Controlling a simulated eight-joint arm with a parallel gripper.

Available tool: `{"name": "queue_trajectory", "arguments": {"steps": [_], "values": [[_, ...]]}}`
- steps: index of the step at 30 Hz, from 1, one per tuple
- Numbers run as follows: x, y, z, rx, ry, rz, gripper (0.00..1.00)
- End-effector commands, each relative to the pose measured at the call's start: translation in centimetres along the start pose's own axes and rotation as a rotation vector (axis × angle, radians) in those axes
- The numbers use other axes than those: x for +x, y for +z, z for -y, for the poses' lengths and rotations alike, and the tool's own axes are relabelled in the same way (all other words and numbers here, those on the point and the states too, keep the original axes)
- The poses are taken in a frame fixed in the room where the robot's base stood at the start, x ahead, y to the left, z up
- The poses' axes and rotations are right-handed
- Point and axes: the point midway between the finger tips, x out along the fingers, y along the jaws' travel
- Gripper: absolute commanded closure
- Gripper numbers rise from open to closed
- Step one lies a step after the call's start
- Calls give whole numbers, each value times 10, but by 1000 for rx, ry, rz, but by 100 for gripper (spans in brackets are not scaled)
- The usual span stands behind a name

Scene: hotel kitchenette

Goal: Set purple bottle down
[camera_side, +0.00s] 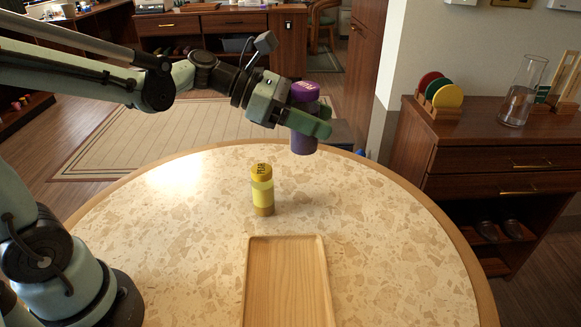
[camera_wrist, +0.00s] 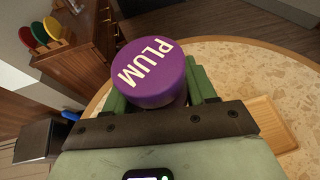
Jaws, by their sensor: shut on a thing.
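The purple bottle (camera_side: 304,139) is upright or nearly so in the side view, held between the fingers of my gripper (camera_side: 309,119). It appears raised above the far part of the round table (camera_side: 380,230), though its exact height is hard to judge. In the wrist view its purple cap (camera_wrist: 152,72) reads PLUM and sits between the green fingers of my gripper (camera_wrist: 160,88). The fingers are shut on the bottle and hide part of its body.
A yellow bottle (camera_side: 262,192) marked PEAR stands on the table, left of and nearer than the purple one. A wooden tray (camera_side: 287,242) lies at the front; part of it shows in the wrist view (camera_wrist: 268,122). The table's right side is clear.

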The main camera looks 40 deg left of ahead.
Motion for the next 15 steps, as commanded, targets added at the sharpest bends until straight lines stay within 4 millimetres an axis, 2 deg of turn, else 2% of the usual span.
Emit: {"name": "queue_trajectory", "arguments": {"steps": [1,6,15], "values": [[11,-4,6,22,-57,1,81],[41,-21,32,104,-255,1,81],[70,-52,74,217,-527,0,81]]}}
